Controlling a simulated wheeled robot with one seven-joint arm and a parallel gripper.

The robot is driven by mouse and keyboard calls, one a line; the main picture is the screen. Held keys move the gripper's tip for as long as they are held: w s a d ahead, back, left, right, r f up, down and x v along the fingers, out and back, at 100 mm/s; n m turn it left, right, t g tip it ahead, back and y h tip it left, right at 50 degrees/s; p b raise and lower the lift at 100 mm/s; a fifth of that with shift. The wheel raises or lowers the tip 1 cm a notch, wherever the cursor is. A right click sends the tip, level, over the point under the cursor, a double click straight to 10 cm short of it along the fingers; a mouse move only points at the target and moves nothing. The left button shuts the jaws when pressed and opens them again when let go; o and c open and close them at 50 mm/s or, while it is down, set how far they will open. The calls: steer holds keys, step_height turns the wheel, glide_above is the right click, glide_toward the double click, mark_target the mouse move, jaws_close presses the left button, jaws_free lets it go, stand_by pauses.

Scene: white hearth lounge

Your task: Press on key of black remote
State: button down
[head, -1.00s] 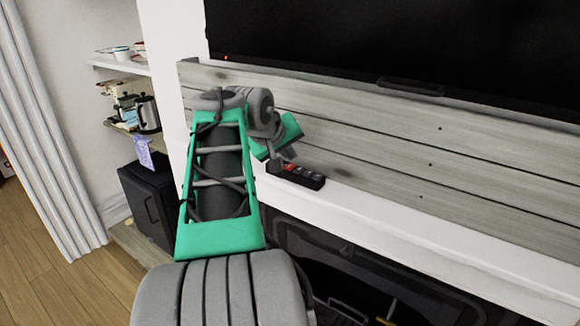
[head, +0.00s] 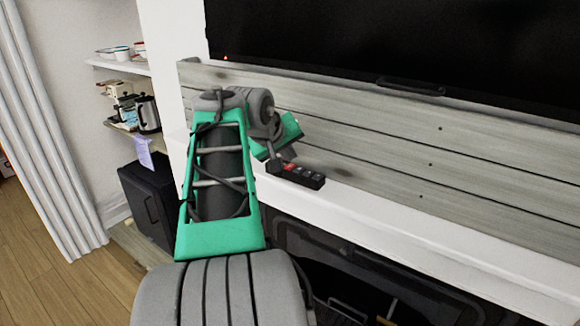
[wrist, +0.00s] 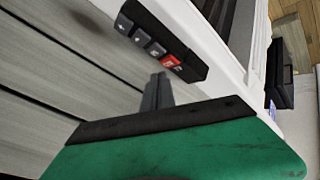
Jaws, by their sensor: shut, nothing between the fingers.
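The black remote (head: 302,178) lies on the white mantel ledge, with a row of grey keys and one red key (head: 289,167) at its left end. The wrist view shows the remote (wrist: 150,25) at the top, its red key (wrist: 171,62) nearest my gripper. My gripper (head: 274,164) is shut and empty, pointing down at the remote's red-key end. In the wrist view my fingertips (wrist: 158,78) show just below the red key, beside it in the picture. I cannot tell whether they touch the remote.
A black television (head: 400,45) with a small lit indicator (head: 225,58) is above the grey wood panel (head: 400,145). The white ledge (head: 420,225) is clear right of the remote. A dark fireplace opening (head: 340,265) is below. Shelves with a kettle (head: 148,114) stand at left.

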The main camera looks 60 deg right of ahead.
mark_target(289, 168)
steer(key=shift+f, duration=0.4)
steer(key=shift+f+b, duration=0.45)
steer(key=shift+b, duration=0.05)
steer(key=shift+r, duration=0.15)
stand_by(0.4)
steer(key=shift+r+p, duration=0.7)
steer(key=shift+p, duration=0.05)
step_height(289, 168, up, 5)
steer(key=p, duration=0.4)
steer(key=shift+r+p, duration=0.1)
steer(key=shift+p, duration=0.2)
